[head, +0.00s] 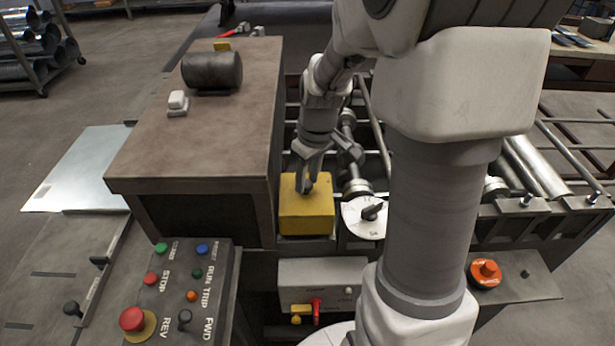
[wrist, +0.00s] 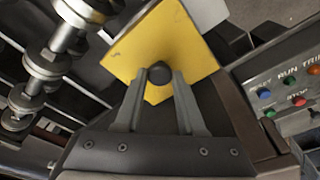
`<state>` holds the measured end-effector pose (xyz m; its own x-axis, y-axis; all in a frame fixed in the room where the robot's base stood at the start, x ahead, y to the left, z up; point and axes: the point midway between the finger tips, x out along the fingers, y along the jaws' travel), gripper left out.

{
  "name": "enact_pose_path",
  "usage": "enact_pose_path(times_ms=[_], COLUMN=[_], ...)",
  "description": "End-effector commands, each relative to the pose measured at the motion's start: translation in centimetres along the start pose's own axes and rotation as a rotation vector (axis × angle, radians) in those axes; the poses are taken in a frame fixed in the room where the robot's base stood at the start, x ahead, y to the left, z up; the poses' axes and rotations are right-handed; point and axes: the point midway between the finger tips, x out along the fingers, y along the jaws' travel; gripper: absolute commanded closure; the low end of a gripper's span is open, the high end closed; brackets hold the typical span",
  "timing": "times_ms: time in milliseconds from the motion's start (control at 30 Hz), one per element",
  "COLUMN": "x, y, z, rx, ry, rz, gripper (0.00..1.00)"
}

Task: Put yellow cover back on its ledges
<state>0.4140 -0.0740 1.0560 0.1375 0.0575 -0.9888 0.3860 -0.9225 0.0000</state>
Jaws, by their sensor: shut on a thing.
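The yellow cover (head: 306,212) is a box-shaped piece at the front of the machine, just right of the brown housing. My gripper (head: 306,186) is above its top and shut on the dark round knob of the cover. In the wrist view the yellow cover (wrist: 165,50) lies beyond my fingertips (wrist: 159,84), with the knob between them. The cover looks roughly level in the head view. The ledges cannot be made out, and I cannot tell whether the cover touches them.
The brown housing (head: 140,150) stands close on the left, with a motor (head: 212,70) on top. A white dial disc (head: 364,217) and rollers (head: 358,186) are close on the right. A button panel (head: 183,295) and a grey box with a red lever (head: 322,284) are in front.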

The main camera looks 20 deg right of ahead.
Motion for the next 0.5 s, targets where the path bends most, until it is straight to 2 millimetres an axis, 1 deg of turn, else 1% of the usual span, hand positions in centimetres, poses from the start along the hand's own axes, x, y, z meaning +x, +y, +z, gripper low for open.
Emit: enact_pose_path(times_ms=[267, 500], x=[-0.05, 0.44], y=[0.02, 0.01], z=[-0.05, 0.04], rx=[0.0, 0.0], ry=[0.001, 0.001], rz=[0.001, 0.001], gripper=[1.0, 1.0])
